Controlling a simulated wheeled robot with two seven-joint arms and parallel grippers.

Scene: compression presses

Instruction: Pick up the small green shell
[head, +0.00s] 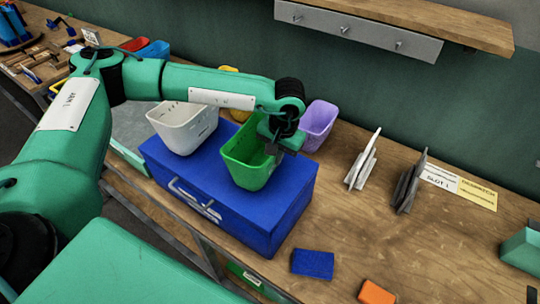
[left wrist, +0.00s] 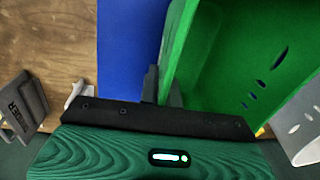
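The small green shell (head: 240,165) is an open-topped bin with slots in its wall. It appears on or just over the lid of a blue toolbox (head: 290,193); I cannot tell whether it touches. My left gripper (head: 277,146) is at the shell's right rim. In the left wrist view, the green shell (left wrist: 235,50) fills the upper right. The two dark fingers of my left gripper (left wrist: 162,90) stand close together on either side of its wall, and look shut on it. My right gripper is not in view.
A white bin (head: 183,130) stands left of the green shell. A purple bin (head: 319,122) is behind it on the right. Grey upright pieces (head: 408,185) stand on the bench to the right. A blue block (head: 312,264) and an orange block (head: 376,292) lie in front. A shelf (head: 400,20) overhangs behind.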

